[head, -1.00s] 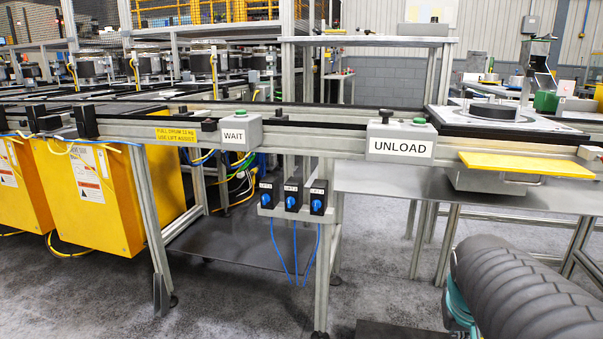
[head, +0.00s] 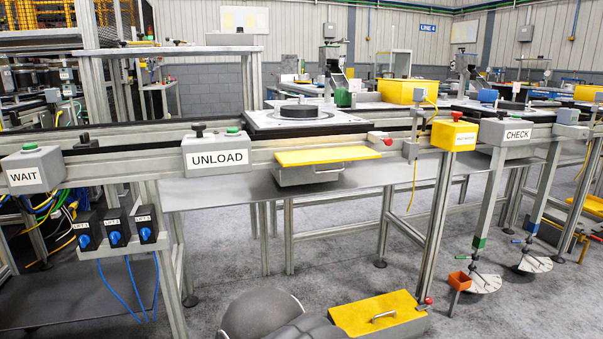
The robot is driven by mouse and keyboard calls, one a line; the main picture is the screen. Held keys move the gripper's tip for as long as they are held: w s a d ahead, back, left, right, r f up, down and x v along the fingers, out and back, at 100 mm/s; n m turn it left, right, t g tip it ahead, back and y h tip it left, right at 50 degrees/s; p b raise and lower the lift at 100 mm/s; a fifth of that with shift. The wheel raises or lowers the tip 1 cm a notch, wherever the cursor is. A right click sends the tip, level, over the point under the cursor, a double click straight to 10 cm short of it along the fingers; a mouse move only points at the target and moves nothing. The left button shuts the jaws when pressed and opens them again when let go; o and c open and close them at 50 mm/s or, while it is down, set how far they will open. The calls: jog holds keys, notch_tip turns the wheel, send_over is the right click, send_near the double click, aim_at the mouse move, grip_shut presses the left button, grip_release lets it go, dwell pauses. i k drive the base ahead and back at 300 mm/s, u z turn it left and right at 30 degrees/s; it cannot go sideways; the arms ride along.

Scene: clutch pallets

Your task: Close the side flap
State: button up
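A flat yellow plate (head: 327,155), which may be the side flap, juts out nearly level from the conveyor's front edge, right of the UNLOAD box (head: 218,155). Just under it is a grey drawer-like box (head: 310,173) with a bar handle. Behind the plate, a dark round disc (head: 300,111) rests on a light square pallet (head: 275,124) on the conveyor. My gripper is not in view. Dark rounded parts at the bottom middle look like my arm, and nothing shows them touching the plate.
A red button (head: 387,140) sticks out right of the plate. A yellow box (head: 455,135) on a post and the CHECK box (head: 505,132) stand further right. A low yellow-topped box (head: 378,314) with a handle is at the bottom. Grey floor (head: 350,240) shows beneath the conveyor.

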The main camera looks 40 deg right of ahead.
aim_at(312, 157)
jog(key=z, duration=1)
jog(key=i, duration=0.25)
jog(key=u, duration=0.2)
